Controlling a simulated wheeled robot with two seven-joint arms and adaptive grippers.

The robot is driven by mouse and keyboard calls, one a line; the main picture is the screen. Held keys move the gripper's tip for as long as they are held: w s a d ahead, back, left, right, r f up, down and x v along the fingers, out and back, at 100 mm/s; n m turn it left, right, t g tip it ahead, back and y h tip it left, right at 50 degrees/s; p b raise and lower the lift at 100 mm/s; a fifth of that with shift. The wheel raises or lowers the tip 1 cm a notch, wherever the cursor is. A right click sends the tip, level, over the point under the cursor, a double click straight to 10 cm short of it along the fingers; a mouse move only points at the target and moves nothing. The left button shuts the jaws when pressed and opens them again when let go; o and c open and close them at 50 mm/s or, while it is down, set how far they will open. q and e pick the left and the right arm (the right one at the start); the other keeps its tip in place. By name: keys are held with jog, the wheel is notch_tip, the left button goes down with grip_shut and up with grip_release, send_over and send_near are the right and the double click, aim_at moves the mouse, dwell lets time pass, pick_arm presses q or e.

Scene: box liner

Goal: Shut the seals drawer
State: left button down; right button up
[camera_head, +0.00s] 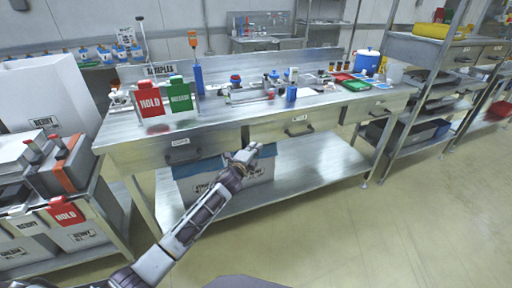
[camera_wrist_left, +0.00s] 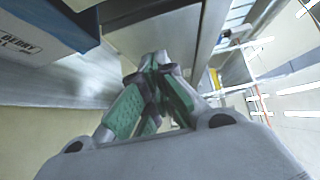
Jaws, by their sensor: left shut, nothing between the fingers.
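A steel workbench (camera_head: 225,126) has a row of drawers under its top. My left gripper (camera_head: 244,156) is shut and empty, just below the gap between the left and middle drawers. In the left wrist view its fingers (camera_wrist_left: 160,62) meet close to a grey metal panel (camera_wrist_left: 150,25). My right gripper is out of view.
Red HOLD (camera_head: 150,98) and green (camera_head: 180,97) signs stand on the bench. The floor in front is clear.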

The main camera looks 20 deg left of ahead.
pick_arm(q)
jog(key=s+a+p, duration=0.1)
jog(key=s, duration=0.8)
jog(key=shift+a, duration=0.15)
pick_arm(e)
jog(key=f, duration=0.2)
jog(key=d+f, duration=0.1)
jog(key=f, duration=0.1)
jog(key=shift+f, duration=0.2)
pick_arm(q)
jog(key=shift+r, duration=0.1)
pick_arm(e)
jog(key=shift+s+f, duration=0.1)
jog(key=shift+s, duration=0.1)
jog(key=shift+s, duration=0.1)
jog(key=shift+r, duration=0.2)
